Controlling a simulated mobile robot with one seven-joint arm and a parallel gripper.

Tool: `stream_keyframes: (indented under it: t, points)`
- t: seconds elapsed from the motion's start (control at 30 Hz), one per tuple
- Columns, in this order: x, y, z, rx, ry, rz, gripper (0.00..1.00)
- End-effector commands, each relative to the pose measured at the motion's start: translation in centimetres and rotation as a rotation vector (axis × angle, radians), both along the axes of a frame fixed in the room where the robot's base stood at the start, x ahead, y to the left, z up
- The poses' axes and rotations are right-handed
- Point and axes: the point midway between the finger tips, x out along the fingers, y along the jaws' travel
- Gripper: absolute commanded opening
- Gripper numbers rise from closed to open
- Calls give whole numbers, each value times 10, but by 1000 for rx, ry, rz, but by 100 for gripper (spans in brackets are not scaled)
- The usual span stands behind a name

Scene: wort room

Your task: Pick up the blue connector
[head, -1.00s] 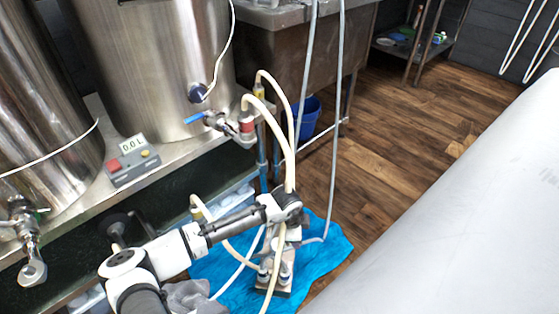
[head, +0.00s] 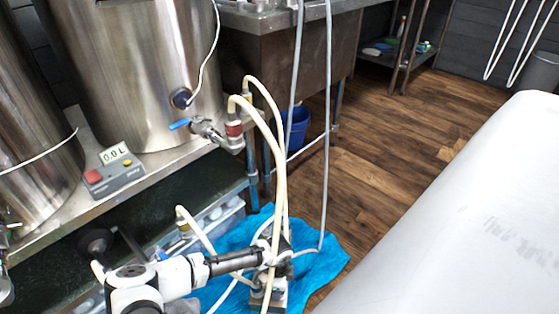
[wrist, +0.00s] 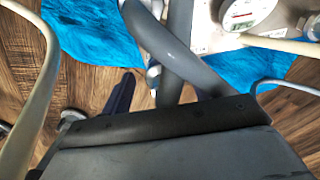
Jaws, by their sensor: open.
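No part shows clearly as the blue connector. Blue parts in the head view are a dark blue round fitting (head: 181,97) with a white cable on the steel kettle, and a blue valve lever (head: 179,124) below it. My gripper (head: 274,254) is low in front of the kettle stand, above the blue cloth and beside the pump, partly hidden by pale hoses. It is open, and I see nothing held. The wrist view shows a dark navy elongated shape (wrist: 120,95) close to my gripper; I cannot tell what it is.
Pale hoses (head: 270,140) and grey hoses (head: 327,120) hang around my arm. A pump (head: 268,290) stands on a blue cloth (head: 325,265). A white rounded body (head: 460,210) fills the right. Open wood floor (head: 370,160) lies between. A round gauge (wrist: 245,12) shows in the wrist view.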

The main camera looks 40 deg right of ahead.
Motion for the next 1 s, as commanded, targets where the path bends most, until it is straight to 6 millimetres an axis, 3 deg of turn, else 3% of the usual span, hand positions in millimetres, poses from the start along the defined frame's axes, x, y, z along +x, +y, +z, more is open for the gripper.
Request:
stream_keyframes:
  t: [0.2, 0.5, 0.87, 1.0]
  points:
    - [-2, -3, -37, 1, 0, 0, 61]
    - [-2, -3, -41, 0, 0, 1, 60]
    - [-2, -3, -41, 0, 0, 1, 13]
    - [-2, -3, -41, 0, 0, 1, 11]
